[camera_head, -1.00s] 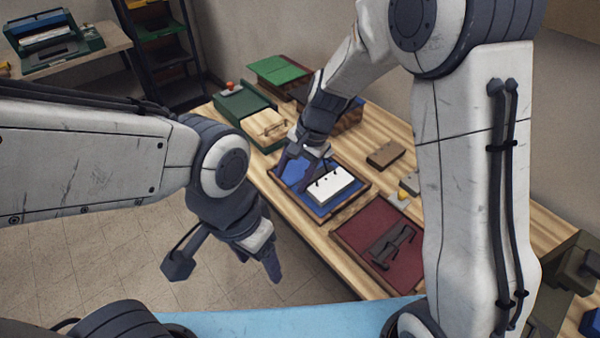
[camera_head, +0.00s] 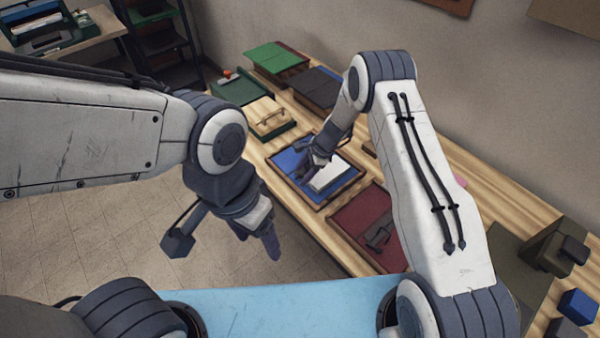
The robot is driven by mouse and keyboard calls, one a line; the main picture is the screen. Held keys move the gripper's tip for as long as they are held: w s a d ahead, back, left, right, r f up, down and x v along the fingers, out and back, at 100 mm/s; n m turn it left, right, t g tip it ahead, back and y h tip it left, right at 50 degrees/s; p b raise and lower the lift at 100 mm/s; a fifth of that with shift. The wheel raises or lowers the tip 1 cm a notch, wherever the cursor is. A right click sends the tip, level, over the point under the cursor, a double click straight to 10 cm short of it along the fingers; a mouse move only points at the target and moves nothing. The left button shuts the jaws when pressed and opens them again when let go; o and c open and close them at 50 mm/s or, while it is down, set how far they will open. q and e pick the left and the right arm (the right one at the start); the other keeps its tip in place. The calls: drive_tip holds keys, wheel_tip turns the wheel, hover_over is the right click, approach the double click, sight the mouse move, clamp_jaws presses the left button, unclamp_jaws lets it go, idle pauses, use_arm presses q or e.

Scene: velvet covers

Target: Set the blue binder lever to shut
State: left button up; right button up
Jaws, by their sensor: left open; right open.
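The blue binder (camera_head: 289,162) lies open in a wooden-edged tray on the table, with a white paper block (camera_head: 328,174) on its right part. My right gripper (camera_head: 309,170) is open, right over the binder, by the left edge of the white block. It hides the lever, so I cannot tell the lever's position or whether a finger touches it. My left gripper (camera_head: 262,232) is open and hangs over the floor in front of the table, away from the binder.
A dark red tray (camera_head: 357,215) with a dark lever mechanism (camera_head: 379,233) lies nearer me, partly behind my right arm. A green tray (camera_head: 240,88), a light wooden block (camera_head: 268,118) and a green-topped box (camera_head: 275,56) stand farther back. Dark boxes (camera_head: 553,248) stand at the right.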

drive_tip(key=shift+x, duration=1)
clamp_jaws()
drive_tip(key=shift+s+d+f, duration=0.1)
drive_tip(key=shift+s+f, duration=0.1)
drive_tip(key=shift+s, duration=0.05)
idle(0.3)
unclamp_jaws()
drive_tip(key=shift+w, duration=0.1)
drive_tip(key=shift+w+r, duration=0.1)
drive_tip(key=shift+r, duration=0.05)
